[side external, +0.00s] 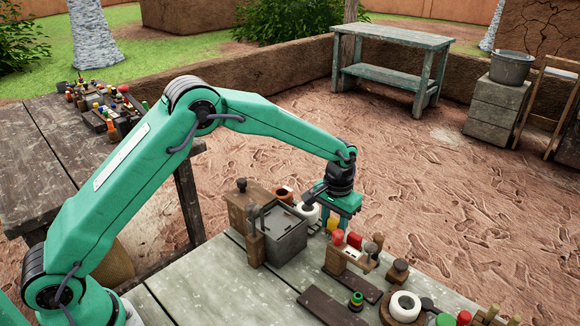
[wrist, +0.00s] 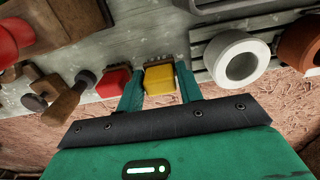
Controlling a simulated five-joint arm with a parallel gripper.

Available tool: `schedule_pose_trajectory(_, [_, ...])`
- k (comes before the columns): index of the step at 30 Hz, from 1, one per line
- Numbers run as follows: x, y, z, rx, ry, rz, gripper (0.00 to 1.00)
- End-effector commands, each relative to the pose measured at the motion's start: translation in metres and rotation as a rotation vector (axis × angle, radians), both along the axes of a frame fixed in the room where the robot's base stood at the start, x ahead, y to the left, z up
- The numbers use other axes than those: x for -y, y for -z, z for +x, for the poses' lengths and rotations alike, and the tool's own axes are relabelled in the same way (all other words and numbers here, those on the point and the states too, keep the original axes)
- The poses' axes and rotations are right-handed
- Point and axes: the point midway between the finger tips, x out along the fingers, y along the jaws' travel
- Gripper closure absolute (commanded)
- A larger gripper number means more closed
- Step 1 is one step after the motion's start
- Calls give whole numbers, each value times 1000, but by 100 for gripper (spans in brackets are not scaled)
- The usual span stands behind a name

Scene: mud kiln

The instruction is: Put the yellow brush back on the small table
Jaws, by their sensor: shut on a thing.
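My gripper (side external: 332,214) points down at the far edge of the grey plank worktop (side external: 215,285). In the wrist view my gripper (wrist: 160,88) has its two green fingers shut on the yellow brush (wrist: 159,79), seen as a yellow block. In the side view a little of the yellow brush (side external: 333,224) shows below the fingers; its lower part is hidden, so I cannot tell whether it touches the worktop. A small weathered blue-green table (side external: 392,40) stands at the back right, well away from my gripper.
A grey box (side external: 283,235) and a white ring (side external: 308,213) stand left of my gripper. A red-topped piece (side external: 338,237) is close on its right, with several small wooden and coloured pieces beyond. A bucket (side external: 512,67) stands on blocks at right. The mud floor between is open.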

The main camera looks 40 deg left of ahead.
Motion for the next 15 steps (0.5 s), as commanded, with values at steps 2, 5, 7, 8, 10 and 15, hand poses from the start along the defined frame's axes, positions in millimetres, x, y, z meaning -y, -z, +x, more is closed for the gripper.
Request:
schedule_pose_trajectory(2, [0,7,0,0,0,0,82])
schedule_pose_trajectory(5, [0,8,0,2,0,0,82])
schedule_pose_trajectory(7, [0,8,0,2,0,0,82])
schedule_pose_trajectory(8, [0,8,0,2,0,0,82])
schedule_pose_trajectory(10, [0,8,0,2,0,0,82])
schedule_pose_trajectory(15, [0,11,0,1,0,0,82])
